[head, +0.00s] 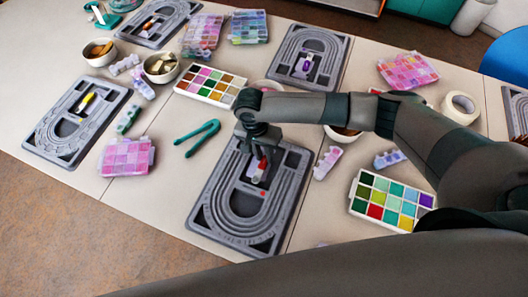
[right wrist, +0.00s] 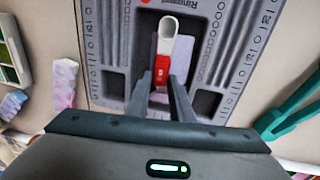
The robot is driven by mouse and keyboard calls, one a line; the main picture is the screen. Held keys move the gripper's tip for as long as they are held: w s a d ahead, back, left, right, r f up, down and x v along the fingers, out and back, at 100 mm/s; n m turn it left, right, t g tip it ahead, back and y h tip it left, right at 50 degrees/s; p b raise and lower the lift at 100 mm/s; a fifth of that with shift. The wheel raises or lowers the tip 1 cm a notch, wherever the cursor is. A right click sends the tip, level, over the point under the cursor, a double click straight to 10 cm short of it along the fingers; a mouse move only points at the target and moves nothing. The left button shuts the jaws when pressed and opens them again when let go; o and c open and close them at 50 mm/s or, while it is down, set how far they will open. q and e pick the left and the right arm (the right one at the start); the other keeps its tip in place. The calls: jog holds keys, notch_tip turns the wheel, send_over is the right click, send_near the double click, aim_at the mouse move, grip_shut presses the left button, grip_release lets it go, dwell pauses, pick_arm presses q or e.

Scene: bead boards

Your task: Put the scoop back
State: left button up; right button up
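A scoop with a red handle and a pale cup (right wrist: 161,62) lies in the middle recess of the grey bead board (right wrist: 225,60) in the right wrist view. In the head view the scoop (head: 259,170) shows in part below my right gripper (head: 261,153), on the front middle board (head: 222,204). My right gripper (right wrist: 160,80) is open, pointing down. Its two fingers stand apart on either side of the handle's near end, with gaps visible. Whether the handle lies fully between the fingertips in height is hard to tell. My left gripper is not in view.
Other bead boards hold a yellow scoop (head: 87,99) and a purple one (head: 307,62). Green tweezers (head: 197,137) lie left of the front board. A bead box (head: 390,201) and a purple bead tube (head: 327,162) are to the right. Bare tabletop (head: 170,190) shows at front left.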

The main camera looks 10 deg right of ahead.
jog(key=shift+o, duration=1.1)
jog(key=shift+r+b, duration=0.4)
jog(key=shift+r, duration=0.4)
notch_tip(320, 180, up, 12)
jog(key=a+b, duration=0.1)
jog(key=b, duration=0.1)
jog(key=shift+w+a+f, duration=0.25)
jog(key=shift+w, duration=0.2)
jog(key=shift+s+a+f, duration=0.1)
